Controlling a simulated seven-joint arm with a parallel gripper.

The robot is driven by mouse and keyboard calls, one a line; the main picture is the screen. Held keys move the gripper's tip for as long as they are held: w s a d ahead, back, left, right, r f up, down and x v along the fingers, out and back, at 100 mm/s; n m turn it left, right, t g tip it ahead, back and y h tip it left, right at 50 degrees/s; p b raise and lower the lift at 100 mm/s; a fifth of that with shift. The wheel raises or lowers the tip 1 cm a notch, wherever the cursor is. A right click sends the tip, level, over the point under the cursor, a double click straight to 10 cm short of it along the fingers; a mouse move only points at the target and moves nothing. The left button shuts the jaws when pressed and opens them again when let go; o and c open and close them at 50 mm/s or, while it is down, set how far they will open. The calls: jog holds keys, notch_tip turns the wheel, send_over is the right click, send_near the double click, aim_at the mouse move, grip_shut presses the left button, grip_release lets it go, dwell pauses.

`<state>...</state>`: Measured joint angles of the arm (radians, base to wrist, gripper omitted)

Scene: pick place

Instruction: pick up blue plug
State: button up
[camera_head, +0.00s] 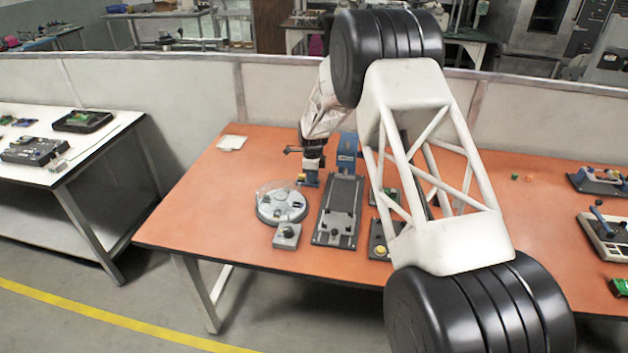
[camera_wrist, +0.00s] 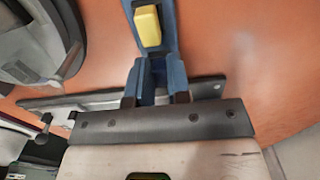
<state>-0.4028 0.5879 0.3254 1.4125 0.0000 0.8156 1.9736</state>
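My gripper (camera_head: 308,184) points down over the left part of the orange table, between the round grey tray and the dark fixture plate. In the wrist view, blue parts run up from my gripper's grey palm bar (camera_wrist: 165,122), with a small yellow block (camera_wrist: 148,26) among them. I cannot tell which blue surfaces are fingers and which might be the blue plug. The yellow piece also shows beside the gripper in the head view (camera_head: 302,177). Whether the fingers grip anything is unclear. A larger blue block (camera_head: 347,148) stands at the back of the fixture plate.
The round grey tray (camera_head: 268,212) lies left of the fixture plate (camera_head: 325,232). Other fixtures stand right of the plate, partly behind my arm. The table's left end (camera_head: 180,215) is mostly clear.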

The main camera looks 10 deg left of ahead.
grip_shut()
jog(key=shift+r, duration=0.1)
jog(key=shift+r, duration=0.9)
jog(key=shift+s+d+r, duration=0.1)
jog(key=shift+s+r, duration=0.15)
jog(key=shift+r, duration=0.55)
jog(key=s+d, duration=0.2)
jog(key=s, duration=0.2)
jog(key=s+d+r, duration=0.1)
jog(key=s+d, duration=0.1)
jog(key=s, duration=0.3)
jog(key=s+d, duration=0.2)
jog(key=s, duration=0.3)
jog(key=shift+s+r, duration=0.15)
jog(key=shift+r, duration=0.05)
